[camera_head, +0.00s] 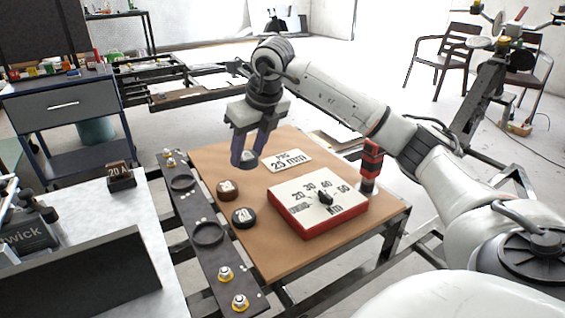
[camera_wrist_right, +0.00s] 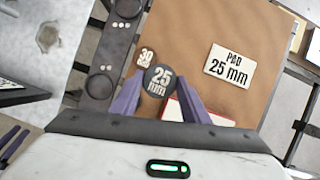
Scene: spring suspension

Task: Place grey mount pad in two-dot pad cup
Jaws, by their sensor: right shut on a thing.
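My right gripper (camera_head: 246,152) is shut on a dark grey round mount pad (camera_head: 249,160) and holds it above the brown tabletop. The pad's top reads "25 mm" in the right wrist view (camera_wrist_right: 159,79). Two ring-shaped cups sit on the dark rail: a far one (camera_head: 182,182) and a near one (camera_head: 208,233). In the wrist view, the far cup (camera_wrist_right: 127,8) and near cup (camera_wrist_right: 100,85) have small light dots between them; the lower dots look like two. Both cups look empty. Two purple prongs (camera_wrist_right: 12,145) at the wrist view's left edge may be my left gripper.
A brown 30 mm pad (camera_head: 228,190) and a black pad (camera_head: 243,217) lie on the tabletop (camera_head: 300,262). A "PAD 25 mm" card (camera_head: 289,160) lies behind a red-sided dial box (camera_head: 335,218). Bolts (camera_head: 240,302) stand up at the rail's near end.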

